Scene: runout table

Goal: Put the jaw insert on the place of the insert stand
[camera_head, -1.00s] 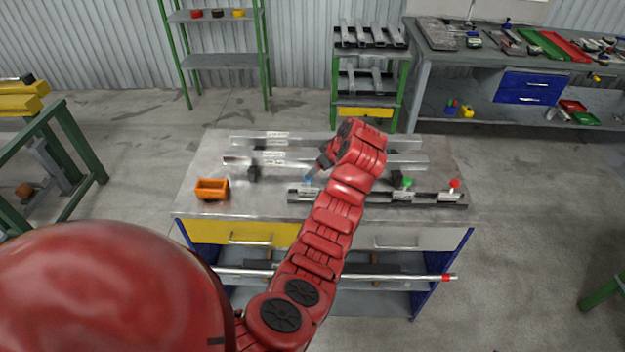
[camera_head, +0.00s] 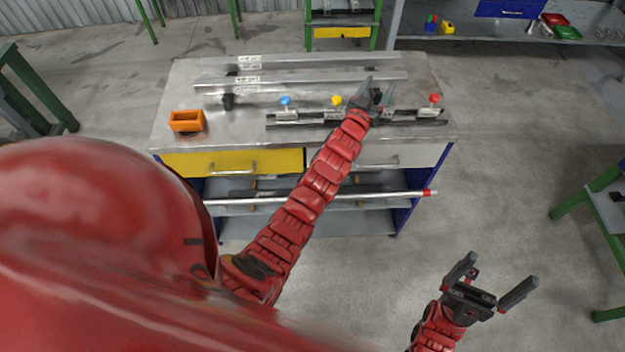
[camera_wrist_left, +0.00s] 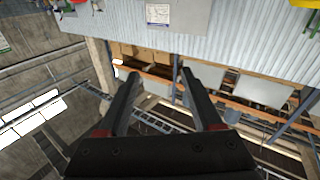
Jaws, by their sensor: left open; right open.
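My left gripper (camera_head: 380,85) is open over the right part of the workbench (camera_head: 230,140), its fingers pointing to the back of the bench. It also shows open and empty in the left wrist view (camera_wrist_left: 165,80). My right gripper (camera_head: 506,268) is open and empty over the floor, right of the bench. I cannot make out a jaw insert or an insert stand for certain. A dark rail (camera_head: 300,121) with small blocks and blue (camera_head: 285,100), yellow (camera_head: 336,100) and red (camera_head: 435,98) knobs lies along the front. My left gripper covers part of it.
An orange bin (camera_head: 187,121) stands at the bench's left. Two long metal bars (camera_head: 300,82) lie across the back. A yellow drawer (camera_head: 230,162) and a long rod (camera_head: 330,197) are below the top. A green-legged table (camera_head: 600,200) stands at the right. The bench top between bin and rail is clear.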

